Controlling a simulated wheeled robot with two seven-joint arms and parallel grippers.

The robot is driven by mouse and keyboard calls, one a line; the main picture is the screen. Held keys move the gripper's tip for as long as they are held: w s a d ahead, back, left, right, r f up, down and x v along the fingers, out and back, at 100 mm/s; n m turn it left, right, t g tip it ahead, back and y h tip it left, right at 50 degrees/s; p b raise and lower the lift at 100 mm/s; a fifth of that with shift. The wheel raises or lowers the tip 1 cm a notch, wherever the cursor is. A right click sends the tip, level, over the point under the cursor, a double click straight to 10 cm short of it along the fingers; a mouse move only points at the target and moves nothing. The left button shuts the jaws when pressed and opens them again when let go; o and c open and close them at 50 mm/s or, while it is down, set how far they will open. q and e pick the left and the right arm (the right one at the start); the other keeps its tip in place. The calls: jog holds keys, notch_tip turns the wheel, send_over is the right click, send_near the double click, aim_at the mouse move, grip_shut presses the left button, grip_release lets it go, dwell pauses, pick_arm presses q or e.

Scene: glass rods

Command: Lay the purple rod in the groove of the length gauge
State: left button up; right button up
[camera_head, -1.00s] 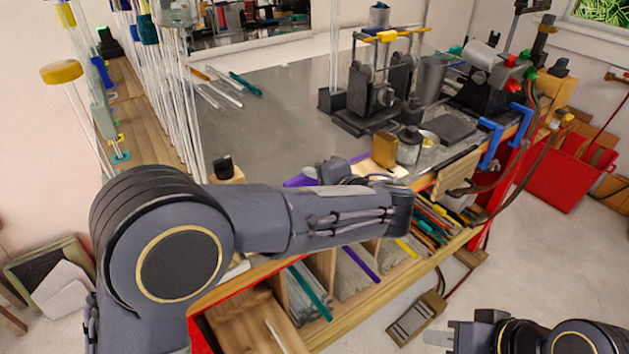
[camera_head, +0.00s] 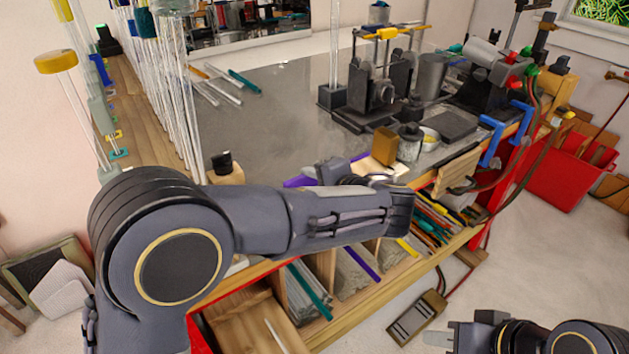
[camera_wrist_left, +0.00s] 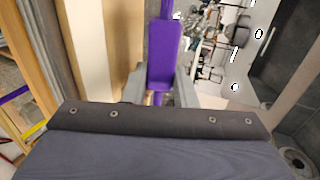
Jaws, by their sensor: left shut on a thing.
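My left gripper (camera_head: 332,172) reaches over the front of the grey bench and is largely hidden behind its own arm in the head view. In the left wrist view its fingers (camera_wrist_left: 160,88) are shut on the purple rod (camera_wrist_left: 163,55), which extends up and away between them. In the head view a purple length of the rod (camera_head: 298,183) shows left of the gripper. I cannot make out the length gauge or its groove for certain. My right gripper (camera_head: 447,336) is at the bottom right, away from the bench, and its jaw opening is unclear.
Tall glass rods (camera_head: 180,100) stand along the left. A black-based apparatus (camera_head: 375,95), a brown block (camera_head: 384,146) and a small jar (camera_head: 409,142) stand on the bench. Bins with coloured rods (camera_head: 440,220) lie below its front edge. The middle-left bench top is bare.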

pick_arm(q)
jog(key=shift+f, duration=0.25)
jog(key=o, duration=1.1)
jog(key=shift+f, duration=0.1)
